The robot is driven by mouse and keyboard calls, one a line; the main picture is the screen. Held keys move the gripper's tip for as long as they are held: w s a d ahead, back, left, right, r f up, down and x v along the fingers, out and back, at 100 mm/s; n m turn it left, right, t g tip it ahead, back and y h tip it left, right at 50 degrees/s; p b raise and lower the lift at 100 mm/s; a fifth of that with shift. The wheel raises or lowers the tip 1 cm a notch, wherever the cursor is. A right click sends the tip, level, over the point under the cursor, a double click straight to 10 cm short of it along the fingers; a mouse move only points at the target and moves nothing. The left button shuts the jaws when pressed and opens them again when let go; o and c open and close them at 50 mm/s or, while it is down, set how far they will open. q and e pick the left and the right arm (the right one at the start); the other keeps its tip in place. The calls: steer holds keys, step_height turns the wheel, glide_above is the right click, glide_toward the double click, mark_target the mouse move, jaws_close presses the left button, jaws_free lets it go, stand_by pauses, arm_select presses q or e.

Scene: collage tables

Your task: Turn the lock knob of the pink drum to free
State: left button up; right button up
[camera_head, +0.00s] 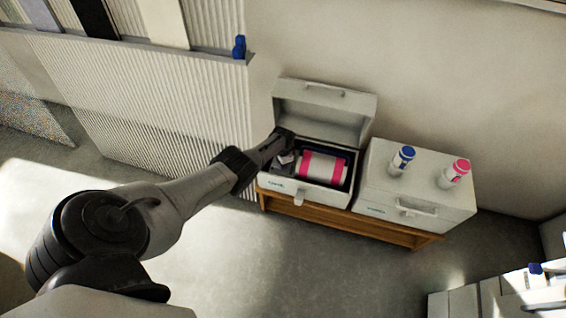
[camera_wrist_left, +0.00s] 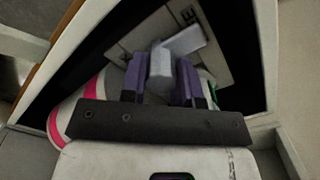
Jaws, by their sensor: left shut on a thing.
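The pink drum (camera_head: 322,166) has a white band around its middle and lies inside an open white case (camera_head: 325,200). Part of its pink and white striped side shows in the left wrist view (camera_wrist_left: 91,88). The grey lock knob (camera_wrist_left: 160,66) sits at the drum's end, in front of a pale plate with a dark letter, apparently an E. My left gripper (camera_head: 287,155) reaches into the left end of the case. Its purple fingers are shut on the knob, one on each side. My right gripper is not in view.
The case's raised lid (camera_head: 324,104) stands behind the drum. A closed white case (camera_head: 417,187) stands to the right, with a blue-capped bottle (camera_head: 402,160) and a pink-capped bottle (camera_head: 455,173) on top. Both cases rest on a wooden bench (camera_head: 390,231). Ribbed panels stand at left.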

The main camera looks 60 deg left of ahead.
arm_select(q)
steer(key=shift+n, duration=0.3)
stand_by(0.4)
steer(key=o, duration=0.9)
steer(key=shift+r, duration=0.1)
steer(key=shift+r+p, duration=0.25)
steer(key=shift+p, duration=0.1)
step_height(320, 180, up, 13)
steer(key=p, duration=1.1)
